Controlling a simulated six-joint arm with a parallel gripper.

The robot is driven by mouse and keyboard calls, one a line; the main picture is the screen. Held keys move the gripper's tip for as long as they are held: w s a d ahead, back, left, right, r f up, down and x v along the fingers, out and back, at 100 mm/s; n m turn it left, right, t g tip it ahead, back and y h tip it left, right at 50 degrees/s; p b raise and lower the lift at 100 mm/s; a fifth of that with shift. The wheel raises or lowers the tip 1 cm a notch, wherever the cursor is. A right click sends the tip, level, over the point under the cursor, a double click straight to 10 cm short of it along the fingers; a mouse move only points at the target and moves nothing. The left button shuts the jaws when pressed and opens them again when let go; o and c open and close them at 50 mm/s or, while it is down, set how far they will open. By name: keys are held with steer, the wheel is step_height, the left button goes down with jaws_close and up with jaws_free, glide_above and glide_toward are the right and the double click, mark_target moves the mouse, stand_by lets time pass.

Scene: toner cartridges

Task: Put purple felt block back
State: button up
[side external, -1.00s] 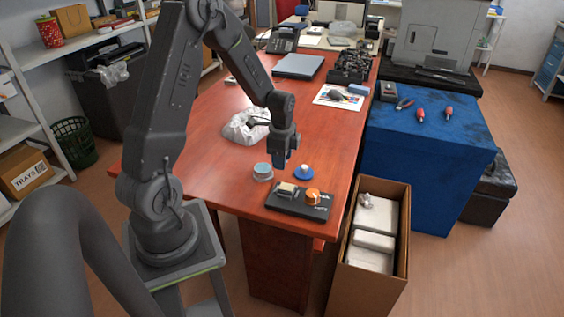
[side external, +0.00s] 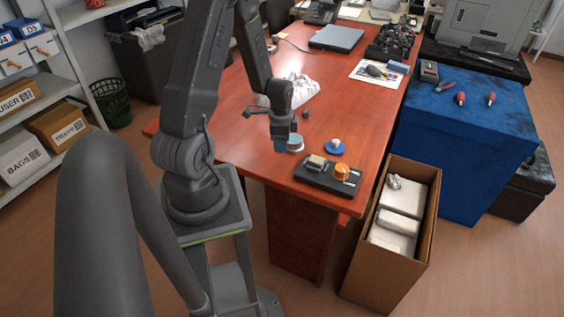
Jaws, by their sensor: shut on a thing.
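My gripper (side external: 280,141) hangs over the front left of the red-brown table, pointing down. It is shut on a small bluish thing at its tips, taken to be the purple felt block; its colour and outline are too small to be sure of. A black tray (side external: 327,180) lies near the table's front edge, to the right of my gripper. It bears a beige-topped block (side external: 316,162) on its left and an orange round knob (side external: 341,172) on its right. A round grey-blue tin (side external: 296,143) stands just right of my gripper, partly hidden by it.
A blue dish with a white knob (side external: 336,146) stands behind the tray. A crumpled white bag (side external: 303,90) lies farther back. An open cardboard box (side external: 356,262) stands right of the table, by a blue-covered stand (side external: 462,150). The table's middle is clear.

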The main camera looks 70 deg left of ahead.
mark_target(281, 165)
steer(key=shift+f, duration=3.55)
steer(key=o, duration=1)
steer(key=shift+f, duration=0.1)
steer(key=shift+c, duration=0.2)
step_height(281, 165, up, 12)
steer(key=shift+d+r, duration=0.15)
steer(key=shift+r, duration=0.05)
steer(key=w+d+r+n+t+y, duration=0.1)
steer(key=d+r+n+t, duration=0.25)
steer(key=d+r, duration=1.55)
steer(key=s+d+r+n+t+h, duration=0.1)
steer(key=s+d+r+t, duration=0.1)
steer(key=s+d+r, duration=0.2)
steer(key=s+d, duration=0.2)
steer(key=shift+d, duration=0.3)
